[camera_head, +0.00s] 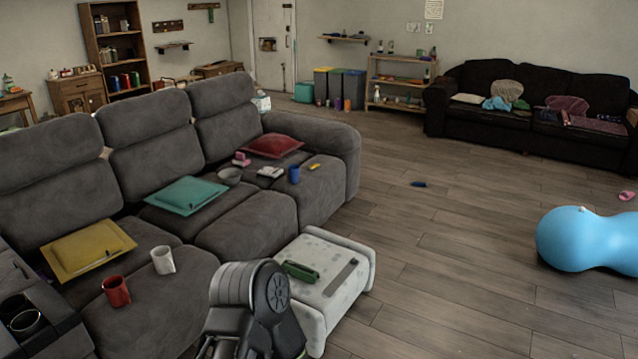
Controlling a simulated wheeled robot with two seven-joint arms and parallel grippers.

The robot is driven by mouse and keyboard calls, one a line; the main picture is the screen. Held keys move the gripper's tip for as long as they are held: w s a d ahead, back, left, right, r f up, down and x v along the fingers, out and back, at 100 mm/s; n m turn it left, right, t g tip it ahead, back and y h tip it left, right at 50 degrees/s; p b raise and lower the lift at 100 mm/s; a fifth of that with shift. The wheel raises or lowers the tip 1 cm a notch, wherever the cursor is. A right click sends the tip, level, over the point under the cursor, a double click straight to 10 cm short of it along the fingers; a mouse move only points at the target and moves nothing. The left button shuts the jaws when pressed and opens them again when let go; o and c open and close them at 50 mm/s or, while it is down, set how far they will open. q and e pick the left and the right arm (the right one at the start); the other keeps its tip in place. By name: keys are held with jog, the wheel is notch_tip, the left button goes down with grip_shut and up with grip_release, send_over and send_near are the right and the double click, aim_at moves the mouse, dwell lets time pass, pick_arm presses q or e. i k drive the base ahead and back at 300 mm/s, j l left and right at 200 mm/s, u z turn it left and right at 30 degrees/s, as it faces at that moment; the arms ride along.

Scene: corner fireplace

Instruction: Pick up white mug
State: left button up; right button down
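The white mug (163,260) stands upright on the front seat of the grey sofa (225,230), left of centre in the head view. A red mug (116,291) stands to its left and nearer to me. One dark arm of mine rises from the bottom edge, right of the white mug and apart from it; I take it for my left arm. Part of its gripper (222,348) shows at the bottom edge. The fingertips are cut off, so its opening is unclear. Nothing covers the white mug. My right gripper is out of view.
A yellow cushion or folder (88,250) lies behind the mugs, and a teal one (186,195) farther right. A pale ottoman (345,292) with a green object stands beside the arm.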

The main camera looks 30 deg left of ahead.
aim_at(166, 262)
jog(key=i+j, duration=0.35)
jog(key=i, duration=0.15)
jog(key=i+j+u, duration=0.1)
jog(key=i+j, duration=0.4)
jog(key=j, duration=1.15)
jog(key=i+j, duration=0.15)
jog(key=j, duration=0.95)
jog(key=k+j+z, duration=0.1)
jog(key=j, duration=0.35)
